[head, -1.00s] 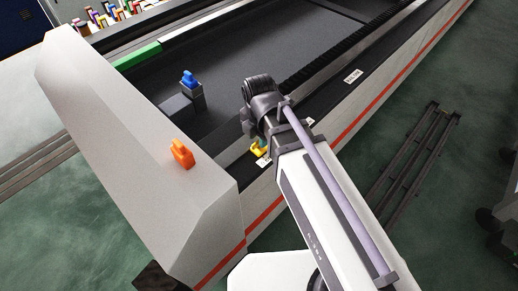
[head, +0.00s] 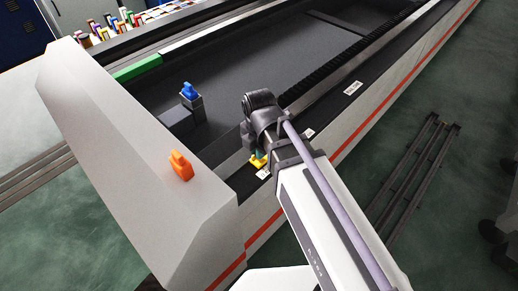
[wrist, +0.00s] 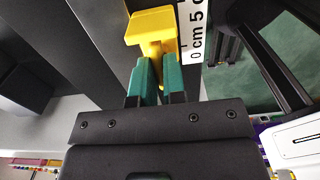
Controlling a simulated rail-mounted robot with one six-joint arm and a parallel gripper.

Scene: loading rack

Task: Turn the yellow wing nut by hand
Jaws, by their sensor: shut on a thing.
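The yellow wing nut (wrist: 152,29) is at the top middle of the wrist view, with its wide flat top and a narrower part below. My gripper (wrist: 158,72) has two green fingers, one on each side of the narrower part, shut on it. In the head view the yellow wing nut (head: 258,161) shows only in part on the dark edge strip of the rack, near the grey end housing. My gripper there is mostly hidden behind my own wrist; a bit of green finger shows beside the nut.
An orange wing nut (head: 180,166) stands on the grey end housing (head: 130,150). A blue wing nut (head: 188,91) stands on a block inside the rack. A green bar (head: 138,68) lies on the far edge. A white scale label (wrist: 194,35) is close beside the yellow nut.

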